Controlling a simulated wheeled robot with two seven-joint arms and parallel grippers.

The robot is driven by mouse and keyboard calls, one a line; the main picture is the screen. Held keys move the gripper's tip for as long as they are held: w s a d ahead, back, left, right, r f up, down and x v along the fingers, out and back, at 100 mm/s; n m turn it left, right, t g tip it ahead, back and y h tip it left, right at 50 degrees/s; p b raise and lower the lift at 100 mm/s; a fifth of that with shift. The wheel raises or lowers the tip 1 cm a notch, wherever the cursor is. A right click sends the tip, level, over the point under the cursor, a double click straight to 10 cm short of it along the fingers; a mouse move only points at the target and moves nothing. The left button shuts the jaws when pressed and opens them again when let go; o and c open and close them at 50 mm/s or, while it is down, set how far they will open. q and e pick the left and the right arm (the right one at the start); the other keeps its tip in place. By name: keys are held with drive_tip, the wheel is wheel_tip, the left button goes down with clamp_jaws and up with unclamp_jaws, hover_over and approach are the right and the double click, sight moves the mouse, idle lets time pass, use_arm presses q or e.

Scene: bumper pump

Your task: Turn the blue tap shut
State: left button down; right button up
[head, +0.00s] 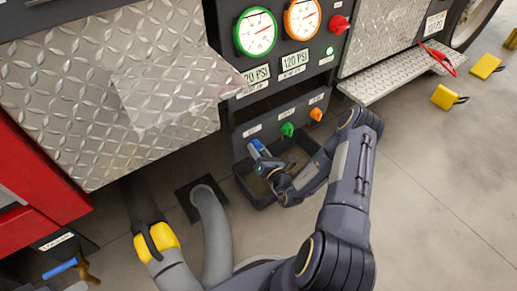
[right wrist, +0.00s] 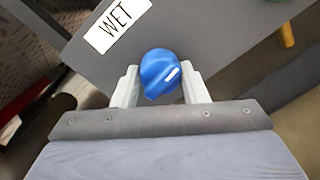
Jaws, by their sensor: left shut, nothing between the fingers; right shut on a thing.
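The blue tap (head: 258,145) is on the dark pump panel, low at its left end. In the right wrist view the blue tap (right wrist: 158,72) is a round knob with a white mark, slanting up to the right in the picture. My right gripper (right wrist: 162,86) has its two pale fingers on either side of the knob, shut on it. In the head view my right gripper (head: 262,158) reaches the tap from below, and its fingers are hard to make out there. My left gripper is not to be seen.
A label reading WET (right wrist: 118,25) is beside the tap. A green tap (head: 288,129) and an orange tap (head: 316,114) sit to its right. A dark bin (head: 257,199) stands below. A grey hose (head: 213,235) and a yellow coupling (head: 168,238) are at left.

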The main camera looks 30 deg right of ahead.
drive_tip(key=n+p, duration=0.2)
drive_tip(key=n, duration=0.1)
drive_tip(key=shift+n, duration=0.3)
drive_tip(key=n+p, duration=0.2)
drive_tip(key=n, duration=0.3)
drive_tip(key=shift+t+y, duration=0.3)
drive_tip(key=shift+y, duration=0.1)
drive_tip(key=n+p, duration=0.2)
drive_tip(key=n, duration=0.2)
drive_tip(key=shift+n+y, duration=0.3)
drive_tip(key=shift+f+n+p, duration=0.15)
drive_tip(key=shift+n+p, duration=0.4)
drive_tip(key=shift+n, duration=1.55)
drive_tip(key=o, duration=1)
drive_tip(key=shift+y, duration=0.3)
drive_tip(key=shift+c, duration=0.2)
drive_tip(key=shift+s, duration=0.1)
drive_tip(key=s+p, duration=0.2)
drive_tip(key=s, duration=0.5)
drive_tip(key=shift+s+d+f, duration=0.35)
